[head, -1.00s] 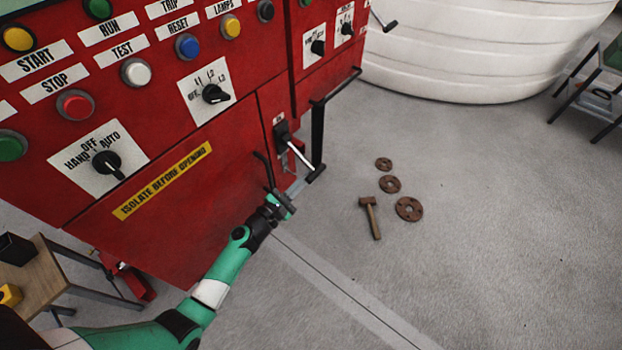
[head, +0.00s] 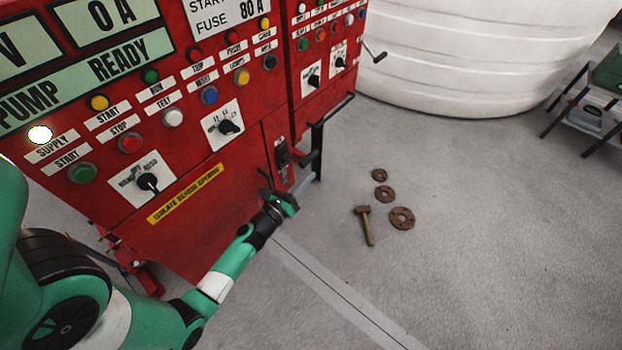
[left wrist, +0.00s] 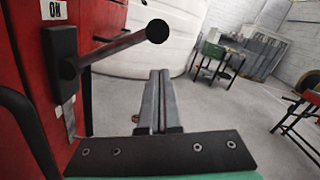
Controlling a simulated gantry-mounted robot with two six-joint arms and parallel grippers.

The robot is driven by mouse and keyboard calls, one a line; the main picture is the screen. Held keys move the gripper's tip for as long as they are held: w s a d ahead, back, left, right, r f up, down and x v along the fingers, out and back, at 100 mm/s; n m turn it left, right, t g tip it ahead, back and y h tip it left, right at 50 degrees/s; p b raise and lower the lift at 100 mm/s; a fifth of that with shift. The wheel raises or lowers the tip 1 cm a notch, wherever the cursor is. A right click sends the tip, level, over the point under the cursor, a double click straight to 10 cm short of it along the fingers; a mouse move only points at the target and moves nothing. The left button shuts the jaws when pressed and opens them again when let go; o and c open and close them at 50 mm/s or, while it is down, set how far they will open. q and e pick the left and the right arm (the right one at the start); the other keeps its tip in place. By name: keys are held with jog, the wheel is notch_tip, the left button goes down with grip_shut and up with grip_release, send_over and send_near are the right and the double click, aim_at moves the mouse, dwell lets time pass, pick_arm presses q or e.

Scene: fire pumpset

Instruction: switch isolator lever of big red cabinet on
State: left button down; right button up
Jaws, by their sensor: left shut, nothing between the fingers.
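The big red cabinet (head: 240,175) fills the left of the head view. Its isolator (head: 282,152) is a dark block near the lower right corner of the front. The isolator lever (head: 308,157) sticks out from it roughly sideways, its shaft foreshortened. In the left wrist view the lever (left wrist: 115,48) runs out from the dark block, rising to a round black end, below a small white label. My left gripper (head: 290,200) is shut and empty below the lever. Its closed fingers (left wrist: 159,85) look apart from the lever. My right gripper is not in view.
A dark handle (head: 264,180) on the cabinet lies close to my left gripper. A round white lamp (head: 39,135) is bright above the SUPPLY label. A hammer (head: 366,225) and several rusty discs (head: 402,218) lie on the floor. A white tank (head: 470,60) stands behind.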

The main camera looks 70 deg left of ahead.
pick_arm(q)
jog(key=r+n+p, duration=0.1)
jog(key=a+r+n+p, duration=0.1)
jog(key=r+p, duration=0.1)
jog(key=shift+s+r, duration=0.2)
jog(key=shift+r, duration=0.1)
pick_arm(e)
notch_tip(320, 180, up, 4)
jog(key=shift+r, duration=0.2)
pick_arm(q)
jog(key=shift+r, duration=0.1)
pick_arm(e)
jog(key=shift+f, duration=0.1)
pick_arm(q)
jog(key=s+d+f+b, duration=0.3)
jog(key=s+d+f, duration=0.1)
jog(key=s+d, duration=0.3)
jog(key=shift+s+d+b, duration=0.2)
jog(key=shift+s+b, duration=0.1)
jog(key=shift+s, duration=0.45)
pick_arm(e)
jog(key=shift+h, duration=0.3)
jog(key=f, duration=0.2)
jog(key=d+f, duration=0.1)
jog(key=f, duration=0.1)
pick_arm(q)
jog(key=shift+w+d, duration=0.1)
jog(key=shift+w, duration=0.05)
